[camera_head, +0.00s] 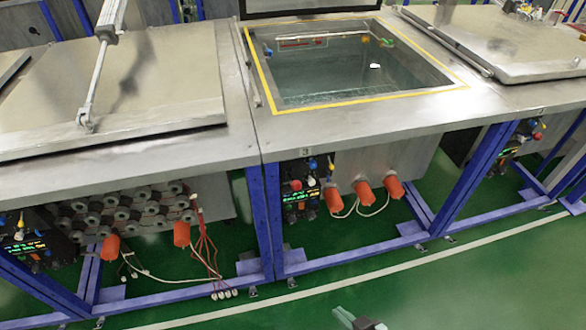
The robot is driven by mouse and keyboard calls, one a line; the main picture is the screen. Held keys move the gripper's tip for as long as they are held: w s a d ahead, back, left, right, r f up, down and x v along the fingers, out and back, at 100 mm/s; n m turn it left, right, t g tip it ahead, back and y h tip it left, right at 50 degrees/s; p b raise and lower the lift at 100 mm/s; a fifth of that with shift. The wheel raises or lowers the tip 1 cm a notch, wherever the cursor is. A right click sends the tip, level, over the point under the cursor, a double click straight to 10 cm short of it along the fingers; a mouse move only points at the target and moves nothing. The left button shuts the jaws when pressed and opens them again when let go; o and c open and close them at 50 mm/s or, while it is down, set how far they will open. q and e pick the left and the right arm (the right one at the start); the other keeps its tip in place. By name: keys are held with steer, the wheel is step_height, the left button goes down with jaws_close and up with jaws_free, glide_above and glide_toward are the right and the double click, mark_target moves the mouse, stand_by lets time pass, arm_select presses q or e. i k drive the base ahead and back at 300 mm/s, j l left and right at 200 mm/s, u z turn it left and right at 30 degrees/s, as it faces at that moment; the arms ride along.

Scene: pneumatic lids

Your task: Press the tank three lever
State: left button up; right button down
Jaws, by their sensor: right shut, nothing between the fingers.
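The open tank (360,74) with a yellow-edged rim stands in the middle, and a small plate reading 3 (304,152) sits on its front edge. Below that plate is a control block (300,195) with blue and red knobs and lit green displays. A blue knob (313,165) sticks out at its top; I cannot tell which part is the lever. My right gripper (347,314) shows at the bottom edge, partly cut off. It is shut and empty, apart from the control block. My left gripper is out of view.
Closed lidded tanks stand at left (130,75) and right (510,35). Blue frame legs (267,215) and orange cylinders (363,191) with hoses sit under the tanks. Another control block (35,245) is at far left. The green floor (450,290) in front is clear.

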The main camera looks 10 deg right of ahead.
mark_target(295, 185)
steer(key=i+j, duration=0.2)
steer(key=j, duration=0.2)
steer(key=i+j, duration=0.2)
steer(key=j, duration=0.15)
steer(key=i+j, duration=0.2)
steer(key=j, duration=0.2)
steer(key=i+j, duration=0.2)
steer(key=j, duration=0.2)
steer(key=z, duration=2.25)
